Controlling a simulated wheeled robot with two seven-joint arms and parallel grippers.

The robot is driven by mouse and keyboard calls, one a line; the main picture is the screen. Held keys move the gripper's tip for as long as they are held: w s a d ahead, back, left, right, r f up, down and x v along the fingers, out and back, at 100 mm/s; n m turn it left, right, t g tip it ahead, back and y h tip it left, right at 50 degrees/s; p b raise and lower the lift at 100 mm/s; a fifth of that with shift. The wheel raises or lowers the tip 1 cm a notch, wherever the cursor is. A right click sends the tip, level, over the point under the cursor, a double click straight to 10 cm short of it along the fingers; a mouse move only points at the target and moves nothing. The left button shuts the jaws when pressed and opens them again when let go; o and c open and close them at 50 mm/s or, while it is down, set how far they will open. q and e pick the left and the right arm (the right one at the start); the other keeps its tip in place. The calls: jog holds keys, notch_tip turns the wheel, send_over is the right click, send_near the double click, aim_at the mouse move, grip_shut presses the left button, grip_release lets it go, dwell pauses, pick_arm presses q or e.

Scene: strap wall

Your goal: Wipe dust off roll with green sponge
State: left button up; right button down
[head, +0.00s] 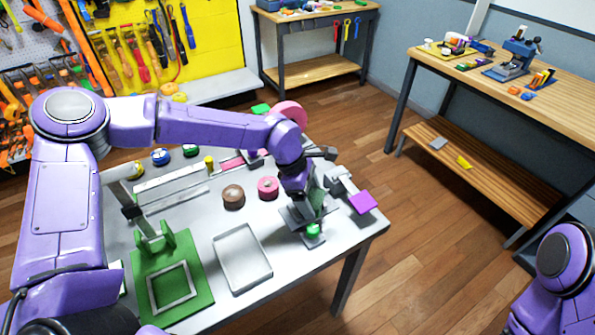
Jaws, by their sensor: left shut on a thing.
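My left gripper (312,217) is low over the right part of the grey table (205,255), shut on a small green thing (313,231). The fingers cover much of it, and I cannot tell if it is the sponge or a green roll. A flat green block (261,109) lies at the table's far edge. A brown roll (233,197) and a pink-red roll (268,188) lie left of the gripper. A blue roll (160,157), a yellow roll (136,170) and a green roll (191,151) are farther back. Dust is too small to make out. My right gripper is out of frame.
A grey tray (243,284) and a green mat (205,284) with a frame lie at the front. A purple square (363,203) is at the right edge. A large pink disc (290,115) stands behind my arm. A wooden workbench (540,100) stands right, beyond open floor.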

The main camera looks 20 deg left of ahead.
pick_arm(q)
jog(key=a+p, duration=0.1)
jog(key=w+a, duration=0.1)
jog(key=a, duration=0.1)
jog(key=shift+a+r+p, duration=0.1)
jog(key=shift+a+p, duration=0.15)
jog(key=shift+p, duration=0.1)
jog(key=shift+a+r+p, duration=0.15)
jog(key=shift+r+p, duration=0.1)
jog(key=shift+p, duration=0.05)
jog(key=shift+w+r+p, duration=0.1)
jog(key=shift+r+p, duration=0.25)
jog(key=shift+r, duration=0.5)
notch_tip(320, 180, up, 2)
jog(key=shift+r+p, duration=0.1)
jog(key=shift+p, duration=0.8)
jog(key=shift+r+p, duration=1.45)
jog(key=shift+r, duration=0.3)
